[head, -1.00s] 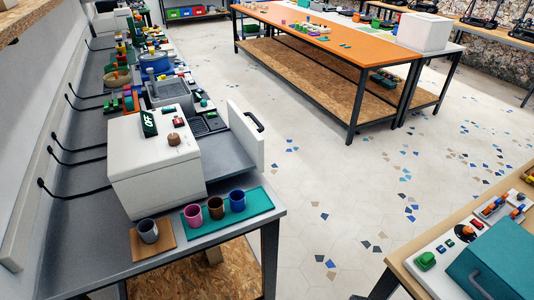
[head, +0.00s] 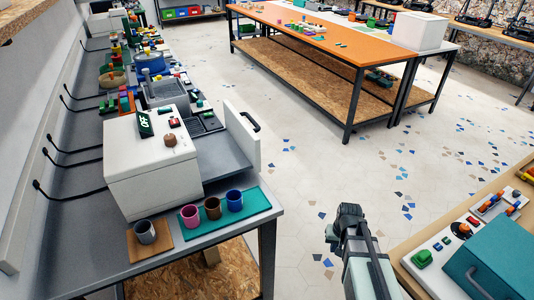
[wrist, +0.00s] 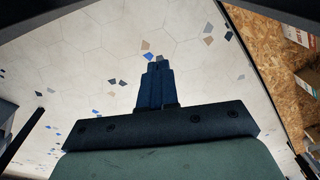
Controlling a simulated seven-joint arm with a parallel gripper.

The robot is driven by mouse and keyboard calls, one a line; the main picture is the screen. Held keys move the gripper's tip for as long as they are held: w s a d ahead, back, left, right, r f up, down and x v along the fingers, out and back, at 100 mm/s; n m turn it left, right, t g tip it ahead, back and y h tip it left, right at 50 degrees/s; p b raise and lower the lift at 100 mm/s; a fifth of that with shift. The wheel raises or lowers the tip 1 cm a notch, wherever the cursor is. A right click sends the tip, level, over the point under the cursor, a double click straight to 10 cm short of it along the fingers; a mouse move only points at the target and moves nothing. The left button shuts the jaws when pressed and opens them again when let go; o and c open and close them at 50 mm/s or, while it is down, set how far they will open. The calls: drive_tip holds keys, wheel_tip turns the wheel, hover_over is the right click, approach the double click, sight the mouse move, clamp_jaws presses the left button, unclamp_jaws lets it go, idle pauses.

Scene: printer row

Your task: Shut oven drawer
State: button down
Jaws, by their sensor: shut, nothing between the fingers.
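The oven is a white box (head: 150,172) on the grey bench at the left of the head view, with an OFF display and a brown knob on top. Its drawer (head: 222,152) is pulled out to the right, showing a grey tray and a white front panel (head: 241,135) with a dark handle (head: 250,122). My gripper (head: 333,232) is over the floor, right of the bench and apart from the drawer. In the wrist view my gripper (wrist: 157,68) has its fingers together, empty, above the tiled floor.
A teal mat (head: 226,213) holds three cups near the bench's front edge; a grey cup (head: 145,232) stands on a brown mat beside it. A wooden table (head: 415,262) with a teal box is at right. Open floor lies between.

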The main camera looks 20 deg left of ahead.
drive_tip(key=w+a+r+n+t+y, duration=0.15)
drive_tip(key=w+a+r, duration=0.4)
drive_tip(key=r, duration=0.75)
drive_tip(key=w+a+r+n+y, duration=0.15)
drive_tip(key=w+a+r, duration=0.4)
drive_tip(key=r, duration=0.65)
drive_tip(key=w+a+r+n+y, duration=0.15)
drive_tip(key=w+a+r, duration=0.4)
drive_tip(key=r, duration=0.75)
drive_tip(key=s+a+f+n+g+y, duration=0.1)
drive_tip(key=s+a+f+n, duration=0.1)
drive_tip(key=s+a+f, duration=0.2)
drive_tip(key=s+a+f+n+g+y, duration=0.1)
drive_tip(key=s+a+f, duration=0.2)
drive_tip(key=a, duration=0.4)
drive_tip(key=shift+s+a+f+n+g, duration=0.35)
drive_tip(key=shift+s+f, duration=0.05)
drive_tip(key=shift+s, duration=0.4)
drive_tip(key=s+a, duration=1.3)
drive_tip(key=shift+s+a, duration=0.1)
drive_tip(key=shift+s, duration=0.1)
